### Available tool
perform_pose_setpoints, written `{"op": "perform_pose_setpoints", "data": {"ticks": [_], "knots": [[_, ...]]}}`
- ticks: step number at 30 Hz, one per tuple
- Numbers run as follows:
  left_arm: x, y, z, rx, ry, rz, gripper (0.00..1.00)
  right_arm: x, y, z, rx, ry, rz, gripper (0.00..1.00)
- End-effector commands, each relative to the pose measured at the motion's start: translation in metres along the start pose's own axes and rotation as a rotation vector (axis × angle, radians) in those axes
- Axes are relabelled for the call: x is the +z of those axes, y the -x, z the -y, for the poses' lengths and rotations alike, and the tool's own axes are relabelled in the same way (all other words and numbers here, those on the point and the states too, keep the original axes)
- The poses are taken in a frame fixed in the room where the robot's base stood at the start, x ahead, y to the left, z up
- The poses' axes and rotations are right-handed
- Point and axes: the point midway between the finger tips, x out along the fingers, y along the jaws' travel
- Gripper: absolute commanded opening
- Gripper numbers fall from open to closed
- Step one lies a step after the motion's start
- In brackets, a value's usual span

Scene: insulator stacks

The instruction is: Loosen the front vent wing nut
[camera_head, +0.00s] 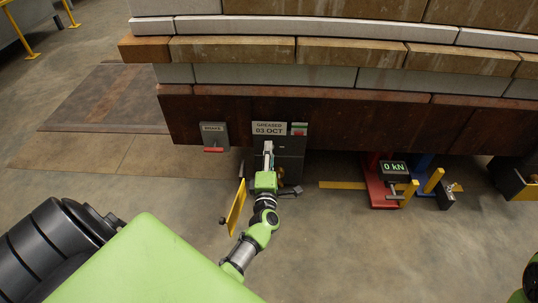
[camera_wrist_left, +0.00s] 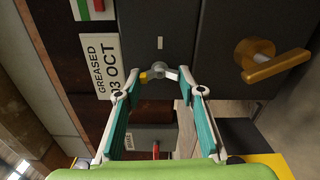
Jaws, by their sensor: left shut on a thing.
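The front vent wing nut (camera_wrist_left: 160,72) is a small grey part with a yellowish spot at its left, on the dark face of a box in the left wrist view. My left gripper (camera_wrist_left: 160,83) has its two teal-padded fingers on either side of it, shut on it at the tips. In the head view my left gripper (camera_head: 268,148) reaches up to the front of the dark box (camera_head: 291,162), and it hides the wing nut there. My right gripper is not in view.
A "GREASED 03 OCT" label (camera_head: 269,128) sits above the box. A brass lever handle (camera_wrist_left: 270,62) juts out beside the nut. A yellow panel (camera_head: 236,207) stands left of my forearm. A red stand with a "0 kN" display (camera_head: 394,167) is at the right.

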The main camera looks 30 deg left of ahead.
Motion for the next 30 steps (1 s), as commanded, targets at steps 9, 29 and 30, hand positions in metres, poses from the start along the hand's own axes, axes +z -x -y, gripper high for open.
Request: {"op": "perform_pose_setpoints", "data": {"ticks": [9, 29, 30], "knots": [[0.000, 0.000, 0.000, -0.001, -0.001, 0.000, 0.53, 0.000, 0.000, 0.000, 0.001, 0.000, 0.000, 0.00], [0.001, 0.000, -0.004, -0.001, -0.388, 0.000, 0.53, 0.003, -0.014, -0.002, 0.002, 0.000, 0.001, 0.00], [0.001, 0.000, -0.004, -0.001, -0.447, 0.000, 0.53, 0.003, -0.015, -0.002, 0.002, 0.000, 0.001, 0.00]]}}
